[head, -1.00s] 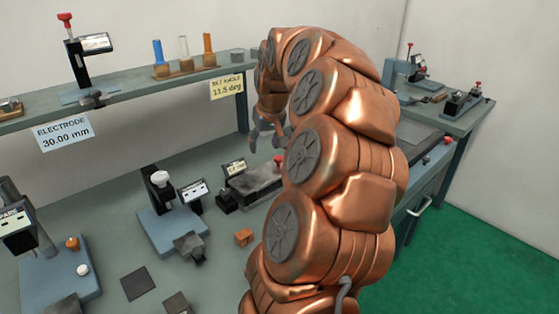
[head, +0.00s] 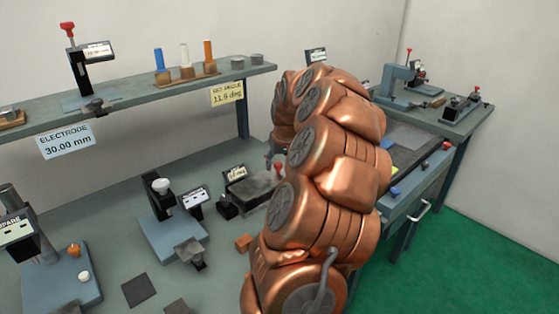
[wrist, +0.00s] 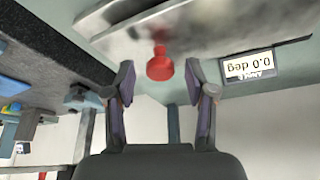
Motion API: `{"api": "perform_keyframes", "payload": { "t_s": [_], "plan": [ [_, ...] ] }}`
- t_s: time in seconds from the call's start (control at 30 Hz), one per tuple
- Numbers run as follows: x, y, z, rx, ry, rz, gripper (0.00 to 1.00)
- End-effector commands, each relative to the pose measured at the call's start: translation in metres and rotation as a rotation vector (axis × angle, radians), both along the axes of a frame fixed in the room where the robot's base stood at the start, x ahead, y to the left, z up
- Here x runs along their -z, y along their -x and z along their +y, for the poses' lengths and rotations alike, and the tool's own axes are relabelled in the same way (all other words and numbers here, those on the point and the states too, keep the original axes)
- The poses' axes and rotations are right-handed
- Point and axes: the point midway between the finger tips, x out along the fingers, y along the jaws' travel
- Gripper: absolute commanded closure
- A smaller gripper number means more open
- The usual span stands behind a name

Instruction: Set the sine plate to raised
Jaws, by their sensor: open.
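The sine plate is a grey metal plate (head: 256,189) on the bench in the head view, partly covered by my arm. In the wrist view its plate (wrist: 190,22) crosses the top, with a red knob (wrist: 160,65) at its edge. A small readout (wrist: 246,65) beside it appears upside down and reads 0.0 deg. My gripper (wrist: 162,82) is open and empty. In the wrist view the red knob lies between and slightly beyond the fingertips, with a gap on both sides. In the head view my arm hides most of the gripper.
A yellow sign (head: 227,94) reads 11.5 deg on the shelf edge. A gauge stand (head: 172,225) stands left of the plate, and an orange block (head: 244,243) lies in front. A raised shelf (head: 130,98) runs behind. A side bench (head: 440,118) stands at right.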

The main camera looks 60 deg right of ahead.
Motion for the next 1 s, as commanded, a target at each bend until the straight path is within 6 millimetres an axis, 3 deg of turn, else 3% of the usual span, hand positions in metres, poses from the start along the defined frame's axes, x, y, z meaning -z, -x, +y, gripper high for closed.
{"api": "perform_keyframes", "payload": {
  "t_s": [0.2,0.73,1.0],
  "plan": [
    [0.0005,-0.0003,-0.0002,0.0,0.0,0.0,0.45],
    [0.0005,-0.0002,0.0,0.0,0.0,0.0,1.0],
    [0.0004,-0.0002,-0.0002,0.0,0.0,0.0,1.0]
  ]
}}
